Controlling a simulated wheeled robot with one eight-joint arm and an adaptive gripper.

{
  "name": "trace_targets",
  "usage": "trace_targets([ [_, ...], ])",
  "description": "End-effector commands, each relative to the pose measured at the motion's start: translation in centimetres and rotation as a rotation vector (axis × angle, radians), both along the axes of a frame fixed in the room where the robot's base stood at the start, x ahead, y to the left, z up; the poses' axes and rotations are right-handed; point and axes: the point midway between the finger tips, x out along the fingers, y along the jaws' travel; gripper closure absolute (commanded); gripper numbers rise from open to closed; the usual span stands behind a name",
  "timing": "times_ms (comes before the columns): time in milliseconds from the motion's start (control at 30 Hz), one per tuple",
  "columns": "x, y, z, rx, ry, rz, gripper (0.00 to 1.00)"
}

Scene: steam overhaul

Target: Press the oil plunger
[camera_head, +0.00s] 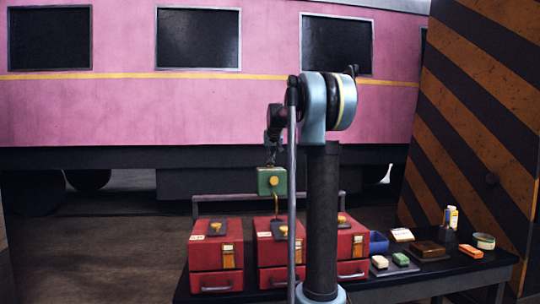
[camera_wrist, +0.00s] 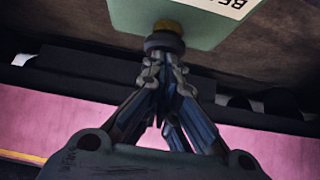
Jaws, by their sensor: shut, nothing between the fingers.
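The oil unit is a small green box (camera_head: 264,187) standing above the red toolboxes, with a yellow round spot on its front. In the wrist view its pale green face (camera_wrist: 205,18) shows dark lettering, upside down. A yellow-brown plunger (camera_wrist: 168,27) with a dark round collar (camera_wrist: 167,42) sticks out of that face. My gripper (camera_wrist: 164,62) is shut and empty, its fingertips right at the collar; I cannot tell whether they touch it. In the head view my gripper (camera_head: 272,150) is just above the green box, small and dark.
Several red toolboxes (camera_head: 214,252) with yellow latches stand on a dark table (camera_head: 440,272). To the right are a blue bin (camera_head: 378,242), a brown box (camera_head: 428,250), an orange block (camera_head: 470,251) and a round tin (camera_head: 484,241). A pink train carriage (camera_head: 200,110) stands behind.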

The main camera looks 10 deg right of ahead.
Motion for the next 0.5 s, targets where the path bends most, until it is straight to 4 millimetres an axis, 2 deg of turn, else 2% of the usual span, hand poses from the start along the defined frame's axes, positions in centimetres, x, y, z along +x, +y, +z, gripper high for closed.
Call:
trace_targets([
  [333, -0.2, 0.0, -0.2, 0.000, 0.008, 0.000, 1.00],
  [500, -0.1, 0.0, 1.3, 0.000, 0.006, 0.000, 1.00],
])
